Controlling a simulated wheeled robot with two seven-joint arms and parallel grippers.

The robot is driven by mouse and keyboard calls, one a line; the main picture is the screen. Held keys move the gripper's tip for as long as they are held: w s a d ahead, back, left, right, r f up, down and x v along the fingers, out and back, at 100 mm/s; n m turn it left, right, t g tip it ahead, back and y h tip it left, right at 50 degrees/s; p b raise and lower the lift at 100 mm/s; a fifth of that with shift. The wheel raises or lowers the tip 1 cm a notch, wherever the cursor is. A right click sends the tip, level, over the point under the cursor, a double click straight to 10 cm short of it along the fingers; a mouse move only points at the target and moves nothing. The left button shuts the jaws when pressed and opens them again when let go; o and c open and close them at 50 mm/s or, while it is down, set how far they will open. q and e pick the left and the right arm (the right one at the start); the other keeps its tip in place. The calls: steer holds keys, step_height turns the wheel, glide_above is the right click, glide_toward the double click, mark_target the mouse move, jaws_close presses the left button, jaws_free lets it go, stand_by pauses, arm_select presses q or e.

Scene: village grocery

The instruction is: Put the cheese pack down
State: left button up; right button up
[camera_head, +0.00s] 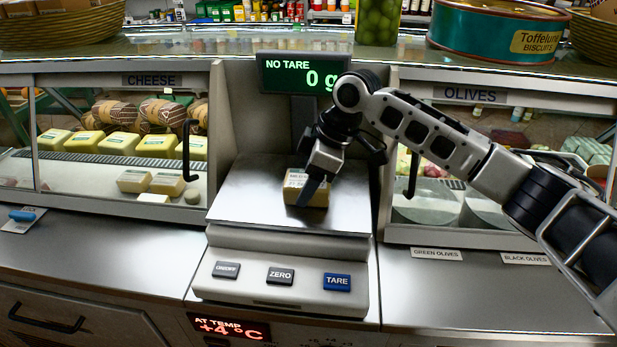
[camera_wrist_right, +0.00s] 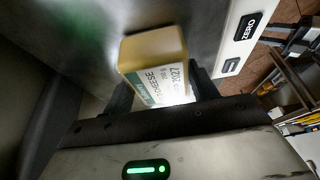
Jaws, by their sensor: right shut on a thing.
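The cheese pack (camera_head: 305,190) is a small yellow block with a white and green label. In the head view it is over the metal plate of the weighing scale (camera_head: 245,195). My right gripper (camera_head: 314,186) comes down from above and is shut on it. In the right wrist view the pack (camera_wrist_right: 152,52) sits between the two fingers, with the scale's plate behind it. I cannot tell whether its underside touches the plate. The scale's display (camera_head: 303,75) reads "NO TARE" and 0 g. My left gripper is out of view.
A cheese case (camera_head: 110,150) with several packs stands left, and an olives case (camera_head: 470,210) stands right. The scale's front has ON/OFF, ZERO and TARE buttons (camera_head: 337,282). A green biscuit tin (camera_head: 480,32) and an olive jar (camera_head: 378,20) stand on the glass top.

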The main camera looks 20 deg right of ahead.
steer(key=shift+f, duration=0.1)
steer(key=o, duration=1.1)
steer(key=shift+o, duration=0.2)
steer(key=v, duration=1.2)
steer(key=shift+b, duration=0.3)
